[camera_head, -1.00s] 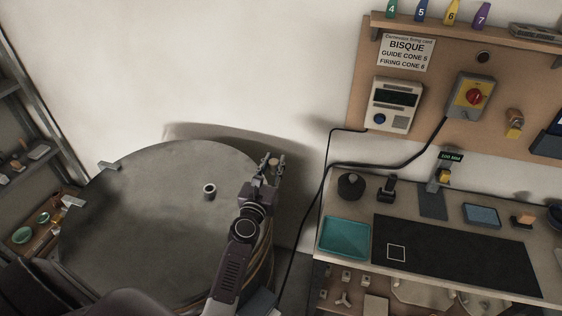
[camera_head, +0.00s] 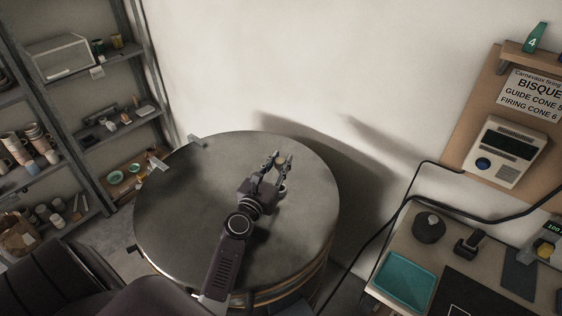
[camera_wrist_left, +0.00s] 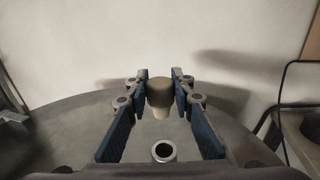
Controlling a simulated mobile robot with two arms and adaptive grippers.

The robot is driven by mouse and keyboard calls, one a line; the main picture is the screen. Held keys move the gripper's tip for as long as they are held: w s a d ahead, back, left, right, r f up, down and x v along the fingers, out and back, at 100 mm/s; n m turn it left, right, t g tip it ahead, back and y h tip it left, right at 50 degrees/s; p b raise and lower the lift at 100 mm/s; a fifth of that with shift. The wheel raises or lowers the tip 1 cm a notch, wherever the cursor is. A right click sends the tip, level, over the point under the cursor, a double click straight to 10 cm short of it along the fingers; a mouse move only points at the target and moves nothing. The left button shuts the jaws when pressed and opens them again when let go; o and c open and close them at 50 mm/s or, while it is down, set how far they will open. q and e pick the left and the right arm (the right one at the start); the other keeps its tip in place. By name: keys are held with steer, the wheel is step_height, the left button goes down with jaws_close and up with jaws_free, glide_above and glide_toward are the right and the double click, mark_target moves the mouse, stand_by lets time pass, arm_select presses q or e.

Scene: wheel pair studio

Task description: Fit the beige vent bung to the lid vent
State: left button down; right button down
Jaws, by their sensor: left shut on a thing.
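My left gripper (camera_head: 278,162) is shut on the beige vent bung (camera_head: 280,161) and holds it over the kiln lid (camera_head: 190,205). In the left wrist view the bung (camera_wrist_left: 160,92) sits between the blue-padded fingers (camera_wrist_left: 160,88), with its narrower end pointing down. The lid vent (camera_wrist_left: 163,152), a light metal ring with a dark hole, shows nearer the camera than the bung and apart from it. In the head view the vent (camera_head: 283,189) is partly hidden by the gripper. My right gripper is not in view.
A shelf unit with cups (camera_head: 28,145) and bowls stands at the left. The workbench at the right carries a teal tray (camera_head: 404,281) and a dark round object (camera_head: 429,227). A black cable (camera_head: 430,200) runs down the wall beside the bench. The lid around the vent is clear.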

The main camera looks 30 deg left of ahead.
arm_select(q)
steer(key=shift+f+b, duration=1)
steer(key=shift+f, duration=0.1)
steer(key=shift+f+b, duration=0.9)
steer(key=shift+f, duration=0.05)
steer(key=shift+f+b, duration=0.75)
steer(key=shift+f, duration=0.05)
steer(key=shift+f, duration=0.1)
steer(key=shift+f+b, duration=1.4)
steer(key=shift+d+f, duration=0.1)
steer(key=shift+s+f, duration=0.1)
steer(key=shift+f, duration=0.05)
